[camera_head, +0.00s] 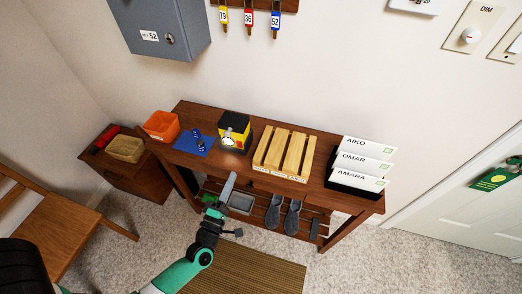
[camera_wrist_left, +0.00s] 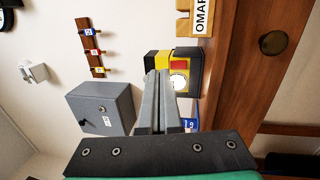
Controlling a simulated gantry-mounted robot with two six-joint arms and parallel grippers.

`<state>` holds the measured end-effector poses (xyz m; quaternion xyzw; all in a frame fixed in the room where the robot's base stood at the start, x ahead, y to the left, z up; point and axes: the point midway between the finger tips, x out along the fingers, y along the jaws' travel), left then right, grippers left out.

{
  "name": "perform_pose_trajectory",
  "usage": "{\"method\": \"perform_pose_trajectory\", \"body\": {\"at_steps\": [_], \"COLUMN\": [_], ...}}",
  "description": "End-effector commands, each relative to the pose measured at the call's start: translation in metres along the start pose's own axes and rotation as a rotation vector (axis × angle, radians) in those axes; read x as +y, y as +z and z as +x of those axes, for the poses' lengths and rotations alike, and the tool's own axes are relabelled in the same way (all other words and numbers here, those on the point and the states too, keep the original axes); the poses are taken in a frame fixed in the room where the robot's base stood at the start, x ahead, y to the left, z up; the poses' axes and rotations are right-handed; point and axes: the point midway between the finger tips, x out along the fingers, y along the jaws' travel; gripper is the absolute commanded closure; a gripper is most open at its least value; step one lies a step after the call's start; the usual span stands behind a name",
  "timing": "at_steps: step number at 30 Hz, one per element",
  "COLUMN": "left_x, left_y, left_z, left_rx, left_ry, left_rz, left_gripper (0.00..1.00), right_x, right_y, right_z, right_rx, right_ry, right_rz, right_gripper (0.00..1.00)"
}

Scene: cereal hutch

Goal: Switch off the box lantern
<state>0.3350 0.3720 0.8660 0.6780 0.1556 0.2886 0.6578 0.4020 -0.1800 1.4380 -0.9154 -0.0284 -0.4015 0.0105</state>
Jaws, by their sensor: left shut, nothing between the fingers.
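The box lantern (camera_head: 235,124) is a small yellow and black box standing on the wooden side table. Its round front lens (camera_head: 229,141) looks bright, with a warm glow around it. In the left wrist view the lantern (camera_wrist_left: 194,62) appears turned sideways, with a red patch beside its white round lens (camera_wrist_left: 178,82). My left gripper (camera_head: 232,175) is shut and empty, in front of the lantern and apart from it in the head view. In the left wrist view its closed fingers (camera_wrist_left: 157,76) overlap part of the lantern. My right gripper is not in view.
On the table (camera_head: 327,206) stand an orange bin (camera_head: 161,126), a blue mat (camera_head: 190,147) with small dark items, a slatted wooden rack (camera_head: 284,150) and a name-card holder (camera_head: 355,184). A grey cabinet (camera_head: 160,27) hangs above. A chair (camera_head: 60,222) is at left.

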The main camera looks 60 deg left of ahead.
Motion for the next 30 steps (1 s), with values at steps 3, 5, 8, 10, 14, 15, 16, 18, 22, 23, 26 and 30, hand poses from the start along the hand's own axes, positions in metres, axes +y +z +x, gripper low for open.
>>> {"method": "perform_pose_trajectory", "body": {"at_steps": [3, 5, 8, 10, 14, 15, 16, 18, 22, 23, 26, 30], "left_x": [-0.017, -0.019, -0.018, -0.018, -0.018, -0.018, -0.018, -0.019, -0.020, -0.020, -0.021, -0.024], "left_y": [-0.019, -0.024, -0.025, -0.025, -0.024, -0.024, -0.024, -0.024, -0.026, -0.026, -0.027, -0.027], "left_z": [-0.024, -0.028, -0.027, -0.027, -0.026, -0.025, -0.024, -0.019, 0.000, 0.006, 0.028, 0.059], "left_rx": [0.024, 0.032, 0.037, 0.036, 0.035, 0.035, 0.035, 0.036, 0.038, 0.038, 0.038, 0.036], "left_ry": [-0.061, -0.070, -0.068, -0.067, -0.066, -0.066, -0.065, -0.064, -0.062, -0.060, -0.060, -0.061], "left_rz": [0.031, 0.036, 0.037, 0.037, 0.037, 0.037, 0.036, 0.036, 0.035, 0.035, 0.036, 0.036], "left_gripper": [1.00, 1.00, 1.00, 1.00, 1.00, 1.00, 1.00, 1.00, 1.00, 1.00, 1.00, 1.00], "right_x": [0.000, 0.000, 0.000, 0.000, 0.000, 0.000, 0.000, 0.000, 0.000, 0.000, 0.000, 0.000], "right_y": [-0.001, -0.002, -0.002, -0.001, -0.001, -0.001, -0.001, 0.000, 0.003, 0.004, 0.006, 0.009], "right_z": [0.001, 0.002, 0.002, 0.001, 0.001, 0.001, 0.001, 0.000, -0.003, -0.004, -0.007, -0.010], "right_rx": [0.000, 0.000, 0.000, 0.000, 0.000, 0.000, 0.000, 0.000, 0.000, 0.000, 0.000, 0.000], "right_ry": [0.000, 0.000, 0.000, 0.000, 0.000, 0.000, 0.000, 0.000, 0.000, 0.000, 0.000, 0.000], "right_rz": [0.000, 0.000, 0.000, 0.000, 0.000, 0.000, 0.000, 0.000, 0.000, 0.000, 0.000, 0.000], "right_gripper": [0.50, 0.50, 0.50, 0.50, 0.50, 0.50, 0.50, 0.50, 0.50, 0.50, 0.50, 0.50]}}
